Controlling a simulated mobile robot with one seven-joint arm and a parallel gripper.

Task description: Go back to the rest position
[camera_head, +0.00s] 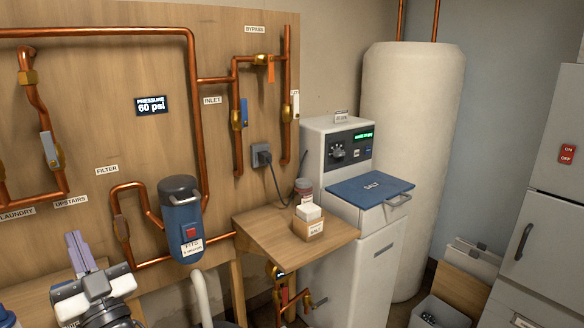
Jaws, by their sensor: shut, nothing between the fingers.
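My gripper (73,238) shows at the lower left, its pale purple fingers together and pointing up, with nothing seen between them. Its white and dark wrist is below, cut off by the bottom edge of the view. It appears in front of the wooden panel (105,90), left of the blue filter housing (181,215), and looks apart from it. The depth between the gripper and the panel is hard to tell.
Copper pipes (194,110) with valves run across the panel. A small wooden shelf (260,226) holds a salt box (308,222) and a jar (304,190). Right of it stand a softener with a closed blue salt lid (371,188), a tall tank (410,130) and a grey cabinet (545,235).

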